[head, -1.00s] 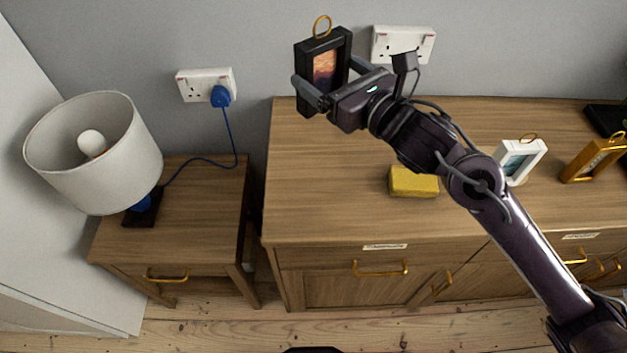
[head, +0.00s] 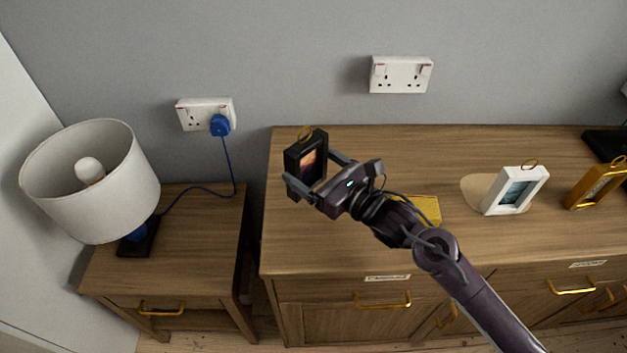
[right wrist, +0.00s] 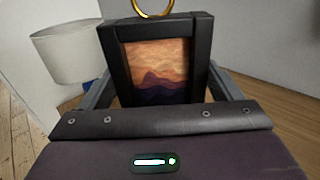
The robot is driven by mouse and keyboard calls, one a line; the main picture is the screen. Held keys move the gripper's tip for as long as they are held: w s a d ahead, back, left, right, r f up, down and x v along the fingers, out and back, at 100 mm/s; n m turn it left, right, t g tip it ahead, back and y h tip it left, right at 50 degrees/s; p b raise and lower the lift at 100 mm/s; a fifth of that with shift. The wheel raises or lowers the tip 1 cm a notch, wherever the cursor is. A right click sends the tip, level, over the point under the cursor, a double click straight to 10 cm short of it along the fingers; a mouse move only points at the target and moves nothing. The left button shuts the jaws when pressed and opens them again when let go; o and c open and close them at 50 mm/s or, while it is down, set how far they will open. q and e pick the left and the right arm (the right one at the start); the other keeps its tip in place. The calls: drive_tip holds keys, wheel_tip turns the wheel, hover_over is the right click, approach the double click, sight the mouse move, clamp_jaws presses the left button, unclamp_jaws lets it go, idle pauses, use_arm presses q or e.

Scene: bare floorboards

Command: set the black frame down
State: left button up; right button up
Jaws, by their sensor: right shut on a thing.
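The black frame (head: 306,160) has a gold ring on top and an orange and purple picture. It is upright at the left end of the sideboard top (head: 345,235). My right gripper (head: 312,178) is shut on its two sides. In the right wrist view the black frame (right wrist: 160,70) stands between the two fingers. Whether its bottom edge touches the wood is hidden by the gripper. My left gripper is not in view.
A yellow block (head: 427,208) lies partly behind my right arm. A white frame (head: 515,190) and a gold frame (head: 597,183) stand to the right. A lamp (head: 90,185) is on the lower side table (head: 190,240).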

sight(307, 177)
wheel_tip(307, 177, down, 4)
drive_tip(key=shift+f, duration=0.15)
idle(0.3)
drive_tip(key=shift+f, duration=0.25)
drive_tip(key=o, duration=0.9)
drive_tip(key=shift+o, duration=0.2)
drive_tip(key=shift+r, duration=0.25)
drive_tip(key=b+v, duration=0.1)
drive_tip(key=v, duration=0.9)
drive_tip(key=shift+s+d+f, duration=0.1)
drive_tip(key=shift+s+d, duration=0.05)
drive_tip(key=shift+s, duration=0.05)
drive_tip(key=shift+v, duration=0.8)
